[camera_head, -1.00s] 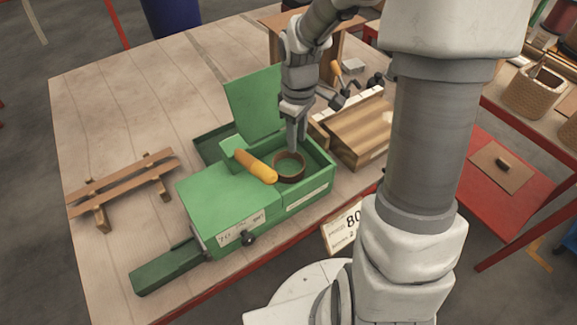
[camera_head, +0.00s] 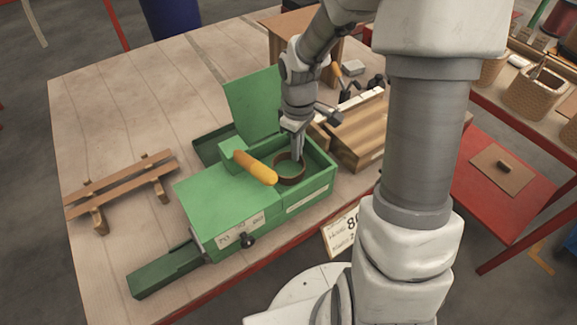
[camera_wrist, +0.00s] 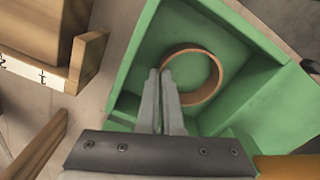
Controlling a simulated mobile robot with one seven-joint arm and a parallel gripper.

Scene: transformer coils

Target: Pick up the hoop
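The hoop (camera_head: 289,179) is a thin brown ring inside the open compartment of a green box (camera_head: 222,205). In the wrist view the hoop (camera_wrist: 214,72) lies in a corner region of the green compartment. My gripper (camera_head: 298,158) points down into the compartment at the hoop's far right rim. In the wrist view my gripper's fingers (camera_wrist: 160,72) are close together with a narrow gap, their tips at the hoop's near-left rim. I cannot tell whether they touch or clamp the rim.
An orange-yellow cylinder (camera_head: 255,167) lies across the box's edge beside the hoop. The raised green lid (camera_head: 254,104) stands behind. A wooden block (camera_head: 357,133) is close on the right. A small wooden rack (camera_head: 122,184) stands left; the table's back left is clear.

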